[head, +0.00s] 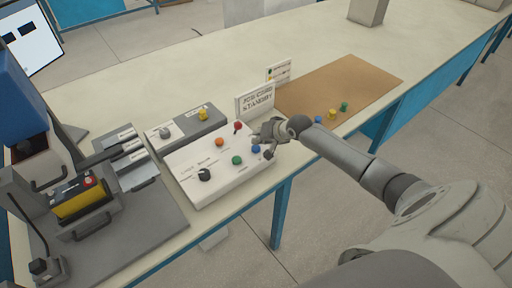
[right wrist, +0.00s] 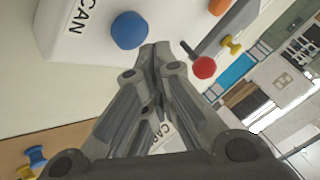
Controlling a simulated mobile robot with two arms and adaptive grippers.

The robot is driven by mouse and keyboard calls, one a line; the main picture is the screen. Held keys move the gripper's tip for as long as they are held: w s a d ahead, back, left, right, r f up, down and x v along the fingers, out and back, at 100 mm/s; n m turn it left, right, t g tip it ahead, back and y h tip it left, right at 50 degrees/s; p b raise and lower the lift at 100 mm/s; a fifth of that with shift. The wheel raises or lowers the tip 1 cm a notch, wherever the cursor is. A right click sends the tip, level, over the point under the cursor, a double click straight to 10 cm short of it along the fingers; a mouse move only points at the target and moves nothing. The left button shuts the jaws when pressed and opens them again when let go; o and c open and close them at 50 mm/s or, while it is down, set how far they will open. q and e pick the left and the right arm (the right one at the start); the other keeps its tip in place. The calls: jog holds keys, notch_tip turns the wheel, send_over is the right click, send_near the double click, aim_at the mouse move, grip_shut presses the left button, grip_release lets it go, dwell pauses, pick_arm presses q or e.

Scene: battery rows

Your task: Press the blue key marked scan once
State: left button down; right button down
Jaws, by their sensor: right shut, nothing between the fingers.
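The blue key (head: 255,148) is a round button near the right edge of a sloped white panel (head: 220,192). In the right wrist view the blue key (right wrist: 129,30) is large, beside black lettering that reads "CAN", its start cut off. My right gripper (head: 260,137) is at the panel's right end, close to the blue key. In the right wrist view my right gripper (right wrist: 155,48) is shut and empty, its tips just beside the key. A gap seems to show there, but I cannot tell the exact distance. My left gripper is not in view.
The panel also has a green button (head: 237,160), an orange button (head: 219,142), a black knob (head: 204,174) and a red-knobbed lever (head: 238,126). A standby sign (head: 256,101) stands behind. A brown mat (head: 345,85) with small coloured pegs lies to the right.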

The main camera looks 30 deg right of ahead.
aim_at(258, 146)
dwell(0.4)
jog(key=shift+f, duration=0.45)
jog(key=shift+f, duration=0.55)
dwell(0.8)
jog(key=shift+r, duration=0.1)
jog(key=shift+r+p, duration=0.85)
jog(key=shift+r, duration=0.1)
notch_tip(258, 146, up, 5)
jog(key=p, duration=0.5)
